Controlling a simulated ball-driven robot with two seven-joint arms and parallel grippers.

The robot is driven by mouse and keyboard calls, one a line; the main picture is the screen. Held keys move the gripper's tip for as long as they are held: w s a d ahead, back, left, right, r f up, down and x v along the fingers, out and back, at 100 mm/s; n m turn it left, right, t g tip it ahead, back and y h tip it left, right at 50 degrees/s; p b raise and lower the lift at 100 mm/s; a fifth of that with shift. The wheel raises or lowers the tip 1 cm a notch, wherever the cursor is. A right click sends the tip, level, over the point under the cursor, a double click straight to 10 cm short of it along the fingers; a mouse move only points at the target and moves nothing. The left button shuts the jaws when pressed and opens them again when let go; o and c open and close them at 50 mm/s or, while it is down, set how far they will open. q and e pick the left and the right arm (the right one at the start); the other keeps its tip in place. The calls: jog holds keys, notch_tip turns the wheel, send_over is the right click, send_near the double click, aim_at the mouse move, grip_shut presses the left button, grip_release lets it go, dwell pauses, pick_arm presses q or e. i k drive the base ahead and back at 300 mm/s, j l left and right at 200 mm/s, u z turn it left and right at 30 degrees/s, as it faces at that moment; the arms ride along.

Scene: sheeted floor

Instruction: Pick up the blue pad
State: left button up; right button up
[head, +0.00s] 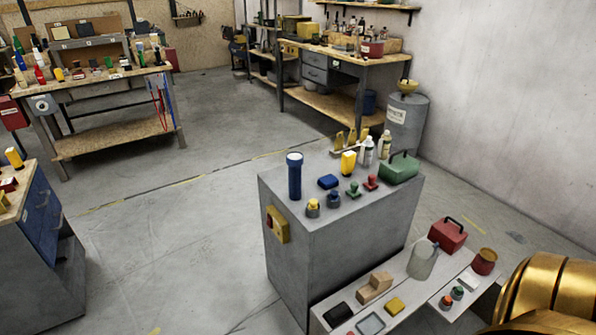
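The blue pad (328,181) is a small, flat, dark blue block with rounded corners. It lies on top of the grey cabinet (340,235), near the middle of its top. A tall blue torch-like cylinder (294,178) stands to its left. A yellow upright item (348,162) stands just behind it to the right. Neither of my grippers is in view, and nothing holds the pad.
Stamp-like knobs (333,200) stand in front of the pad. A green box (399,168) and bottles (384,146) are at the cabinet's right. A low bench (425,300) with several items stands in front. Open floor (170,240) lies left of the cabinet.

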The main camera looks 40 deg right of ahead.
aim_at(327, 181)
jog(key=i+z, duration=0.15)
jog(key=i, duration=0.35)
jog(key=i+j+z, duration=0.2)
jog(key=i, duration=0.3)
